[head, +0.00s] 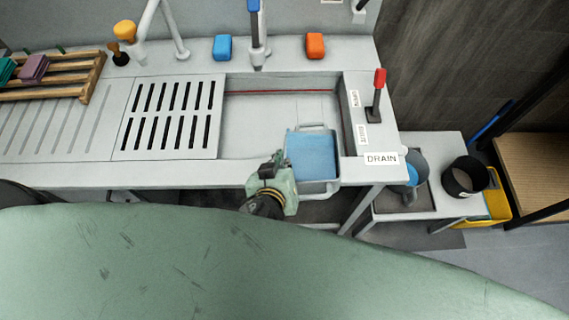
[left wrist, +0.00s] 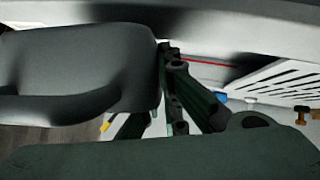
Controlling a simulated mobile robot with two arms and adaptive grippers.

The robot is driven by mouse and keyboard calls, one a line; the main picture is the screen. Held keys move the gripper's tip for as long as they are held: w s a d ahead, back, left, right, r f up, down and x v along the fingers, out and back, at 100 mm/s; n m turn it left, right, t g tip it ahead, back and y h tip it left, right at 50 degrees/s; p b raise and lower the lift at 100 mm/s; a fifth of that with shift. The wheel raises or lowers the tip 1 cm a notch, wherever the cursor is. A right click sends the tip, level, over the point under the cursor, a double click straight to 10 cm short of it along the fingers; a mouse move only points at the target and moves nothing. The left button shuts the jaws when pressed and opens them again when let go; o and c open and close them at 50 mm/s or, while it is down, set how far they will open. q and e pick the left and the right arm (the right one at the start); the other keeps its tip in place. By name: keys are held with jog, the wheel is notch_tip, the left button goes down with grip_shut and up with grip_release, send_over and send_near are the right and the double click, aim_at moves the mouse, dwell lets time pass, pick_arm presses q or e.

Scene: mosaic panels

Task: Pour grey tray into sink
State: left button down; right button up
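The grey tray (head: 335,180) is in the head view, over the front right part of the sink (head: 255,110). It overlaps the sink's front rim and looks raised above it. Blue content (head: 312,153) fills the visible inside, and the tray looks about level. My left gripper (head: 283,178) is at the tray's left side and appears shut on its edge; the fingertips are partly hidden. The left wrist view shows the dark gripper fingers (left wrist: 180,95) close up, but their contact with the tray is unclear there. My right gripper is not in view.
A red-handled lever (head: 378,90) stands right of the sink, near a DRAIN label (head: 382,159). The blue-topped tap (head: 257,35) is behind the sink. A slotted drainboard (head: 172,115) lies left. A black bucket (head: 466,178) stands at the right.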

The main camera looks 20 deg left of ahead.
pick_arm(q)
jog(key=shift+w+a+r+p, duration=0.2)
jog(key=shift+w+r+p, duration=0.15)
jog(key=shift+p, duration=0.25)
jog(key=shift+w+a+r+g+p, duration=0.1)
jog(key=shift+a+r+g+p, duration=0.05)
jog(key=shift+g+p, duration=0.2)
jog(key=shift+w+a+r+h+p, duration=0.15)
jog(key=shift+h+p, duration=0.15)
jog(key=shift+p, duration=0.05)
jog(key=shift+w+a+r+g+p, duration=0.15)
jog(key=shift+g+p, duration=0.1)
jog(key=shift+p, duration=0.1)
jog(key=shift+w+a+r+n+g+h+p, duration=0.15)
jog(key=shift+w+a+n+g+h+p, duration=0.15)
jog(key=shift+w+a+g+h+p, duration=0.25)
jog(key=shift+w+a+r+n+g+h+p, duration=0.15)
jog(key=shift+w+a+n+g+h+p, duration=0.15)
jog(key=shift+w+a, duration=0.25)
